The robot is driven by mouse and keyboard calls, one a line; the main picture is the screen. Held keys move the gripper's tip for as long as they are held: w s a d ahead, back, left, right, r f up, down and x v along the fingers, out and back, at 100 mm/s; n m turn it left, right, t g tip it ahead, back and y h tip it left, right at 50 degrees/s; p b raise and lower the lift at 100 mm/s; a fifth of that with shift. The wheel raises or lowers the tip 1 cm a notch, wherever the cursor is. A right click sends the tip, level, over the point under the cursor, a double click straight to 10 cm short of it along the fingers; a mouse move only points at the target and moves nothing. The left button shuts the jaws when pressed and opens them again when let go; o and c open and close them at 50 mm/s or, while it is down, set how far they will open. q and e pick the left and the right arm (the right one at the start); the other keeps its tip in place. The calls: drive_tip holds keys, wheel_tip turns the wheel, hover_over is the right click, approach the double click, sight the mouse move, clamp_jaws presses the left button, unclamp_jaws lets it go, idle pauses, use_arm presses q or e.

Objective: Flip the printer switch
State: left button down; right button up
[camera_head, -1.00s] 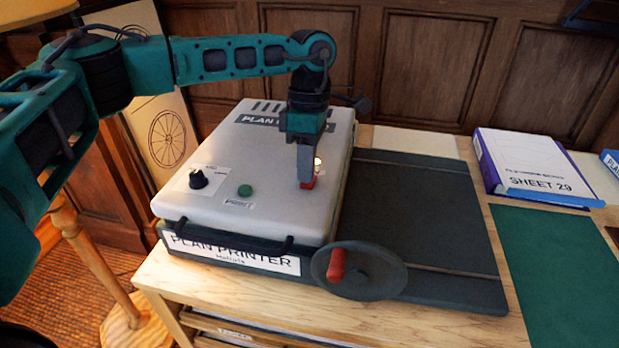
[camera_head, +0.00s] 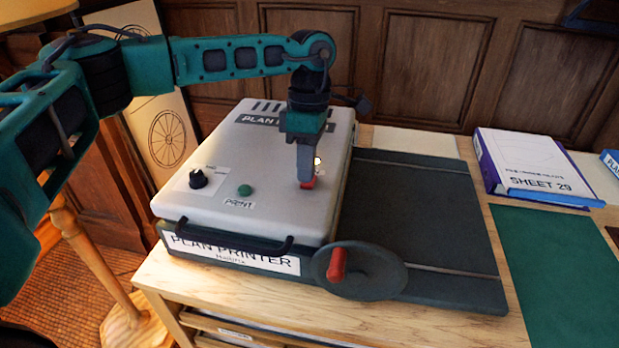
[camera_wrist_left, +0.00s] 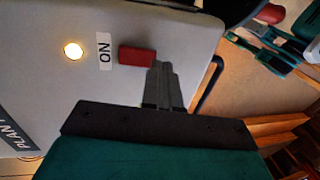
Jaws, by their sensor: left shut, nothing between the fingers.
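The plan printer (camera_head: 270,190) is a pale box with a dark base on the wooden table. A round lamp (camera_wrist_left: 73,51) near the label glows warm white. My left gripper (camera_head: 305,183) points down with its fingers shut and empty, the tips at the red switch and partly covering it. In the left wrist view the fingertips (camera_wrist_left: 160,66) are at the switch's edge; contact is hard to tell.
A black knob (camera_head: 198,179) and a green button (camera_head: 245,190) sit on the lid's left. A dark bed (camera_head: 425,215) and a handwheel with a red grip (camera_head: 337,265) adjoin the printer. A binder (camera_head: 530,165) and green mat (camera_head: 565,270) lie to the right.

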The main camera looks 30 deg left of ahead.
sight(306, 185)
use_arm(q)
drive_tip(key=shift+f+b, duration=0.5)
drive_tip(key=shift+f, duration=0.4)
idle(0.4)
drive_tip(key=shift+r+p, duration=2.7)
drive_tip(key=shift+r, duration=0.8)
